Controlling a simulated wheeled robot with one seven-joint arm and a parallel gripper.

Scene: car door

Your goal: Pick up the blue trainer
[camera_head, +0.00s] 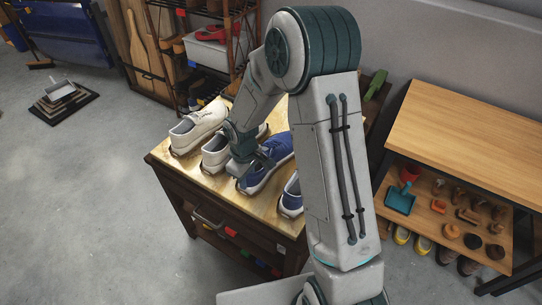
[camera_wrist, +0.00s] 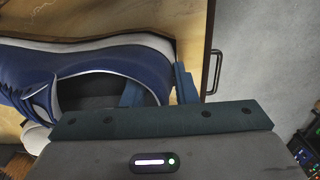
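The blue trainer (camera_head: 273,160) lies on the wooden top of a bench, between a cream shoe and another blue shoe. My gripper (camera_head: 243,168) is down at its near end. In the wrist view the blue trainer (camera_wrist: 90,68) fills the left side, its heel towards my gripper (camera_wrist: 158,90). One finger shows in the shoe's opening and the other just outside the heel, so the heel wall lies between them. The fingers are apart; I cannot tell whether they press on the heel. The trainer rests on the bench top.
Two cream shoes (camera_head: 197,128) stand left of the trainer, and another blue shoe (camera_head: 291,195) is partly hidden by my arm. The bench (camera_head: 165,153) has a front drawer handle (camera_wrist: 213,72). A shelf unit (camera_head: 450,120) stands at right.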

